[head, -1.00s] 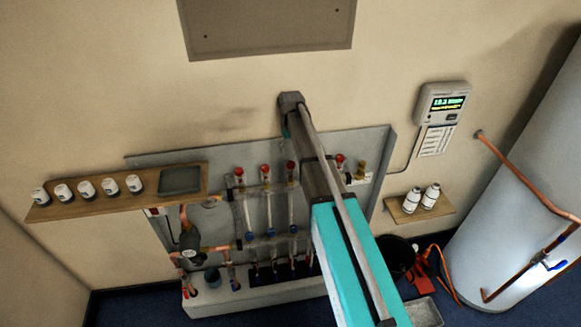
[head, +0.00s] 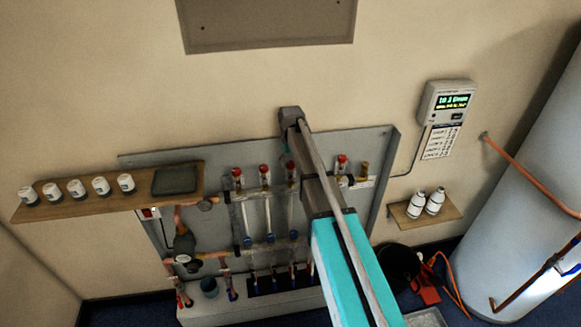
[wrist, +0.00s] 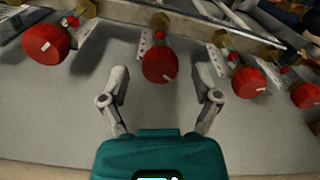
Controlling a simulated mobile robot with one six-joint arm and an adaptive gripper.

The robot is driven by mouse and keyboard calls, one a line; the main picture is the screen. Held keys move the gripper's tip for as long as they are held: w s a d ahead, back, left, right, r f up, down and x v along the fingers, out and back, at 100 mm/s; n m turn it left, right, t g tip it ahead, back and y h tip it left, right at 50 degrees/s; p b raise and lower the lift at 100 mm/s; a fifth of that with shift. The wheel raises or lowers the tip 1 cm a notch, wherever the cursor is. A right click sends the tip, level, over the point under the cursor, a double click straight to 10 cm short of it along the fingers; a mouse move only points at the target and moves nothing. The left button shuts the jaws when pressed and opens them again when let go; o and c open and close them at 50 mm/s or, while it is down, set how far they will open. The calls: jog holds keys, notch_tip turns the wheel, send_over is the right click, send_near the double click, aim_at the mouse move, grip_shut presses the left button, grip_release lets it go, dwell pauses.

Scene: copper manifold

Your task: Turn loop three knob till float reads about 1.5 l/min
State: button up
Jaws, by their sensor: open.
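My gripper (wrist: 162,72) is open in the wrist view. Its two grey fingers stand to the left and right of a red knob (wrist: 158,63) with a white mark, apart from it. Other red knobs show at the left (wrist: 42,44) and at the right (wrist: 249,82), (wrist: 305,95). In the head view, red-topped flow meters line the manifold, such as one at the left (head: 237,172), one in the middle (head: 264,170) and one right of my arm (head: 342,160). My arm hides part of the row and the gripper there. Float levels and loop numbers are too small to read.
A grey backboard (head: 384,160) carries the manifold. A wooden shelf (head: 85,203) with several white actuators is at the left. A wall display (head: 448,101) with blurred green text and a small shelf (head: 452,215) with two bottles are at the right. A tank (head: 525,215) stands far right.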

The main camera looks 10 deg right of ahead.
jog(key=shift+f, duration=0.35)
grip_shut()
dwell(0.4)
jog(key=shift+m, duration=0.4)
grip_release()
jog(key=shift+n, duration=0.3)
